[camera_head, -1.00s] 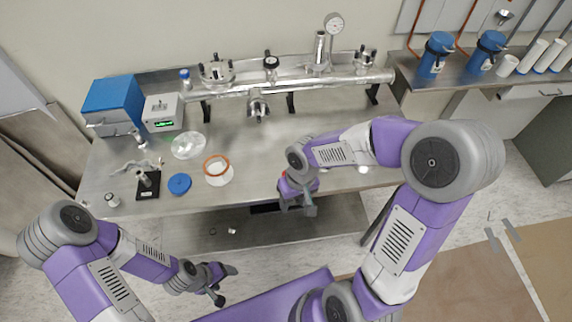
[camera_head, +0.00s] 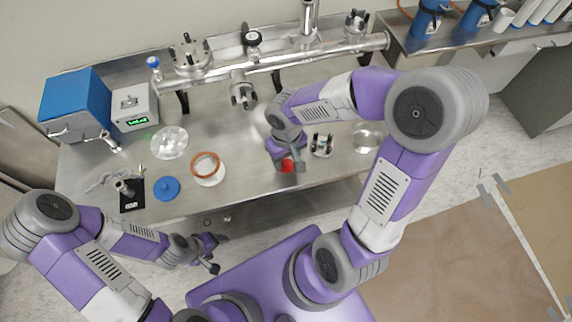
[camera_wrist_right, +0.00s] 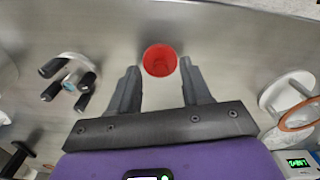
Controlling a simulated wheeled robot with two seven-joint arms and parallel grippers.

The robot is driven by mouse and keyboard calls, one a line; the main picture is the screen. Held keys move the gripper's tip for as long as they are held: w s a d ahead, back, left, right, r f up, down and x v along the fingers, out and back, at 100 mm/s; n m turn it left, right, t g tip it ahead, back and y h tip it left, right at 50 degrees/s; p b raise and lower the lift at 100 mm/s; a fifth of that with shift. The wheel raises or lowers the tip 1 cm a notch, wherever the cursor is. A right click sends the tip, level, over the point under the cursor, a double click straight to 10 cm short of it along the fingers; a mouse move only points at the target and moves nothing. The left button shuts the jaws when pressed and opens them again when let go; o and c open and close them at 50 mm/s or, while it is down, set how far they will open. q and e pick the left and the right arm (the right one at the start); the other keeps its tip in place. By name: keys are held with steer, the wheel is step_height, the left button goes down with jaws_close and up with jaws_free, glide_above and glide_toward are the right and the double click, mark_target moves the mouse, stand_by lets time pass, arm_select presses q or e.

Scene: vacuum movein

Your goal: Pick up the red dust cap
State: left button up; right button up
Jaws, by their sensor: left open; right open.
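The red dust cap (camera_head: 287,165) is on the steel bench near its front edge, partly hidden by my right gripper in the head view. In the right wrist view the red dust cap (camera_wrist_right: 160,60) looks like a round red cup, just beyond and between the fingertips. My right gripper (camera_wrist_right: 155,80) is open, with one finger to each side of the cap's near edge; I cannot tell whether they touch it. In the head view my right gripper (camera_head: 288,163) is over the bench. My left gripper (camera_head: 212,254) is open and empty, low in front of the bench.
A small fitting with black-tipped posts (camera_head: 322,146) stands right of the right gripper; it also shows in the wrist view (camera_wrist_right: 72,80). A white ring with an orange seal (camera_head: 207,172) and a blue disc (camera_head: 166,188) lie to the left. A steel tube assembly (camera_head: 290,60) runs behind.

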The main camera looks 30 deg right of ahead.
steer(key=shift+f, duration=0.6)
steer(key=shift+r, duration=0.1)
jaws_close()
